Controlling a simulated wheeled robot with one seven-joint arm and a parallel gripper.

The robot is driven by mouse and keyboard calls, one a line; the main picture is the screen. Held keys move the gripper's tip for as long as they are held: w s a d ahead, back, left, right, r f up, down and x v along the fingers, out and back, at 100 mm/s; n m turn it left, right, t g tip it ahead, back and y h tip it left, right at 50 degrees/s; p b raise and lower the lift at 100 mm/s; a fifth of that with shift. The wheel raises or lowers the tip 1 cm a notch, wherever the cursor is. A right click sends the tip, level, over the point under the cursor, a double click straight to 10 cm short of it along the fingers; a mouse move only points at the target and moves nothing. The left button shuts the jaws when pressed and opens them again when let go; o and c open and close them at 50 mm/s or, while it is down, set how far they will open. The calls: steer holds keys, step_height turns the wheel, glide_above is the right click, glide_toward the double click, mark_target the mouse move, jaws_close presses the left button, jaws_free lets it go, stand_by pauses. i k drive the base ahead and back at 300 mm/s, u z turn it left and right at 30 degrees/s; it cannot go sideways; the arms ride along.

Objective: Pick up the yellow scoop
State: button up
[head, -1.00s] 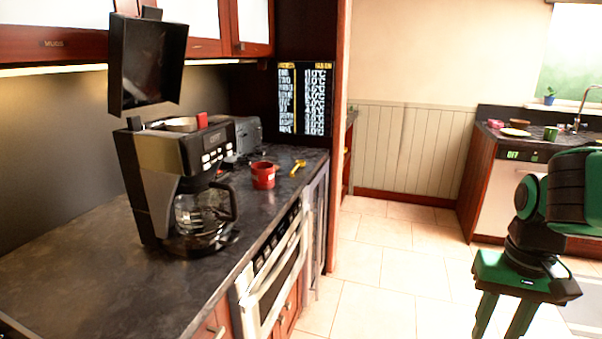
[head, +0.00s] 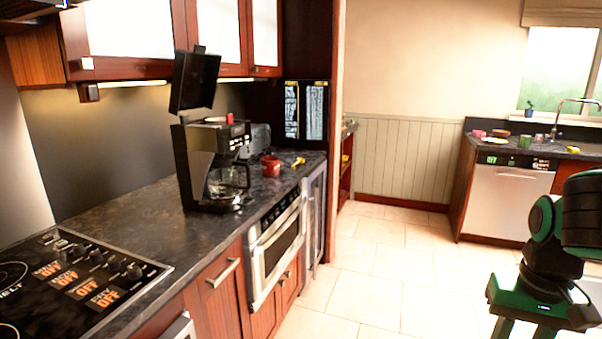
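The yellow scoop (head: 298,161) lies on the dark left counter, near its far end and close to the front edge. A red mug (head: 270,166) stands just left of it. My gripper (head: 523,333) is at the lower right of the head view, over the floor, far from the scoop. Its green-and-black body shows with two fingers pointing down and a gap between them. The fingertips are cut off by the bottom edge of the picture. Nothing shows between the fingers.
A coffee maker (head: 212,165) with its lid raised stands on the left counter (head: 125,215), nearer than the scoop. A cooktop (head: 75,285) is at the near left. A microwave drawer (head: 276,245) sits below the counter. The tiled floor (head: 360,290) is clear.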

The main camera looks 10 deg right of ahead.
mark_target(300, 161)
steer(key=z, duration=0.3)
steer(key=i, duration=0.5)
steer(key=z, duration=0.5)
steer(key=i, duration=2.25)
steer(key=u, duration=1.1)
steer(key=i, duration=0.95)
steer(key=u, duration=0.5)
